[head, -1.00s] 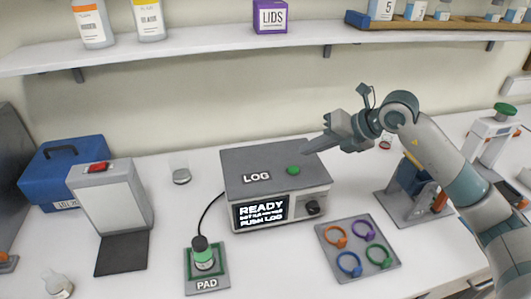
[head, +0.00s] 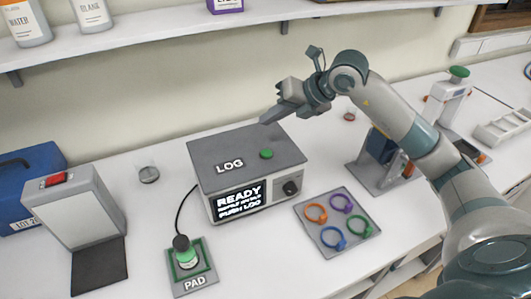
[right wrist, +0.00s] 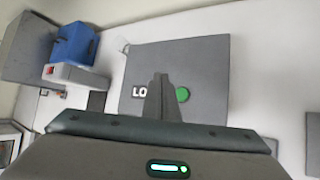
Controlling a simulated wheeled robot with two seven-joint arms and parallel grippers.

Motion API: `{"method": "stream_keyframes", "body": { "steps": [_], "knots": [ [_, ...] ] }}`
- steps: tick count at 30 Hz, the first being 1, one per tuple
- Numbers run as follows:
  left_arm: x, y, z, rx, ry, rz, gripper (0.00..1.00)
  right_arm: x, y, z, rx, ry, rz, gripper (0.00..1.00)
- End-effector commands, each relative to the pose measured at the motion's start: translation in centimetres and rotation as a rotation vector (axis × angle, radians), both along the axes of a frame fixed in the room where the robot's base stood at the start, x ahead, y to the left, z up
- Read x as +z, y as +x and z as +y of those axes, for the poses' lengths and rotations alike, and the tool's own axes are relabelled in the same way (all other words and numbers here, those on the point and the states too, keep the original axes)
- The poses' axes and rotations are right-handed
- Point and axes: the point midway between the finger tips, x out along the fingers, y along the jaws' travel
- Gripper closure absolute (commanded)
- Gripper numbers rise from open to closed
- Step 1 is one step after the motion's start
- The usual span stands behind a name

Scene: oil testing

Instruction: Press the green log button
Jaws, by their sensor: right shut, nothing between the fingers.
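The green log button (head: 266,153) sits on top of the grey LOG box (head: 215,150). It also shows in the right wrist view (right wrist: 182,94), just right of the fingertips. The box's front screen (head: 239,201) reads READY and PUSH LOG. My right gripper (head: 265,121) is shut and empty. It is above the back part of the box, apart from the button, with its fingers pointing left and down in the head view. In the right wrist view its closed fingers (right wrist: 160,80) cover part of the LOG label. My left gripper is not in view.
A mat (head: 351,251) with coloured rings lies at right. A white-fronted device (head: 75,208) stands at left. A shelf (head: 130,46) runs above the back.

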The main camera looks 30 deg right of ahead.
Motion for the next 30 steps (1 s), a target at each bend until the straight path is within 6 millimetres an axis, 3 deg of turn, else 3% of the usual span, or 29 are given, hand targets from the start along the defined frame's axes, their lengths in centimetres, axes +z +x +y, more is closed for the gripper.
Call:
{"method": "stream_keyframes", "body": {
  "steps": [18,30],
  "knots": [
    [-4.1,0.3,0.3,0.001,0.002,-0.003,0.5,-7.0,0.0,0.0,0.0,0.0,0.0,1.0],
    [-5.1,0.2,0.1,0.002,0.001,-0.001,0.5,-8.1,0.0,0.0,0.0,0.0,0.0,1.0]
  ]
}}
